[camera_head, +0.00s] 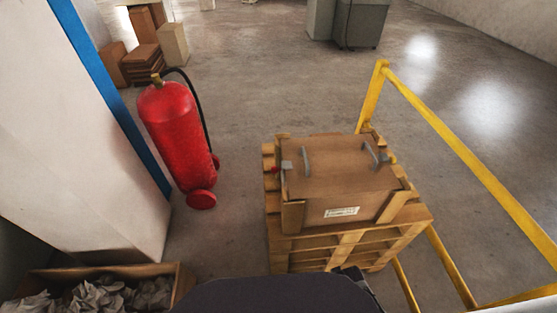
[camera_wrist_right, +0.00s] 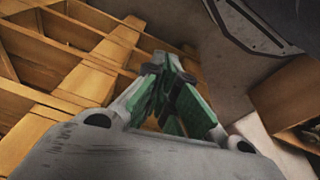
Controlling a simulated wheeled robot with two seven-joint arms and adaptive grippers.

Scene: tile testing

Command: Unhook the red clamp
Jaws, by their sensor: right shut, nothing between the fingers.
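A small red clamp (camera_head: 275,170) shows at the left side of a brown wooden box (camera_head: 335,180). A grey metal fitting (camera_head: 287,165) sits beside it on the box. The clamp is too small to tell how it is hooked. It does not show clearly in the right wrist view. My right gripper (camera_wrist_right: 168,68), with green inner pads, is shut and empty close to wooden slats (camera_wrist_right: 60,60). My left gripper is not in view.
The box stands on stacked wooden pallets (camera_head: 345,242). A yellow railing (camera_head: 450,140) runs along the right. A red fire extinguisher (camera_head: 175,130) stands left, by a white pillar (camera_head: 70,120). An open box of crumpled paper (camera_head: 180,285) lies bottom left. Open floor lies behind.

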